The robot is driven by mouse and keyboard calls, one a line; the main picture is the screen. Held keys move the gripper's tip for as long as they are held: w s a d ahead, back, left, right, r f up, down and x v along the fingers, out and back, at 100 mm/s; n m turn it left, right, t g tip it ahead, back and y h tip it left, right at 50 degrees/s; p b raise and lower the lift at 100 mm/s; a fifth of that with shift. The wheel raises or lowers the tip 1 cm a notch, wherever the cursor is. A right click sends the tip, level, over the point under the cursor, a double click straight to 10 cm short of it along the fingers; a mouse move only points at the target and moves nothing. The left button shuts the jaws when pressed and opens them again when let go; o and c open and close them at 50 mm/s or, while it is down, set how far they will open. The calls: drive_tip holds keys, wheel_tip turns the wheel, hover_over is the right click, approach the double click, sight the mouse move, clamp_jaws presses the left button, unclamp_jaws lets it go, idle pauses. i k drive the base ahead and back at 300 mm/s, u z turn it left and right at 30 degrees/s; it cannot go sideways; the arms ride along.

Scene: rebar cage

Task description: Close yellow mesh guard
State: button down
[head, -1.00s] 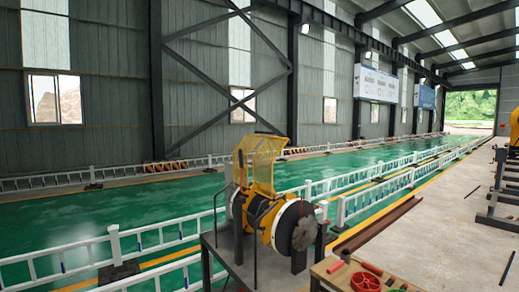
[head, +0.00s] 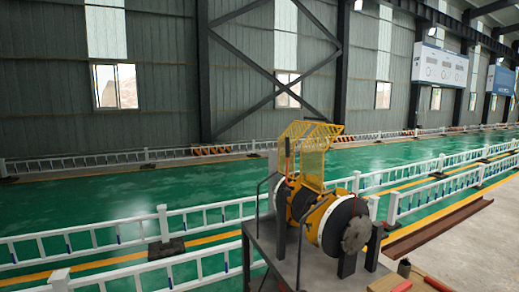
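The yellow mesh guard (head: 312,168) stands raised above a yellow and black machine (head: 318,212) in the head view, right of the middle. Its mesh panel rises from the machine's top, and its upper part slopes to the right. The machine has a dark round end disc (head: 356,234) and sits on a grey stand (head: 262,238). My gripper is not in view.
White railings (head: 90,238) run in front of and behind the machine along the green floor (head: 110,205). A wooden table edge (head: 392,283) with a red-handled item (head: 437,284) is at the bottom right. Bare concrete (head: 470,245) lies at the right.

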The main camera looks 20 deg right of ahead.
sight(310, 118)
drive_tip(key=u, duration=0.35)
drive_tip(key=i, duration=0.95)
drive_tip(key=u, duration=0.05)
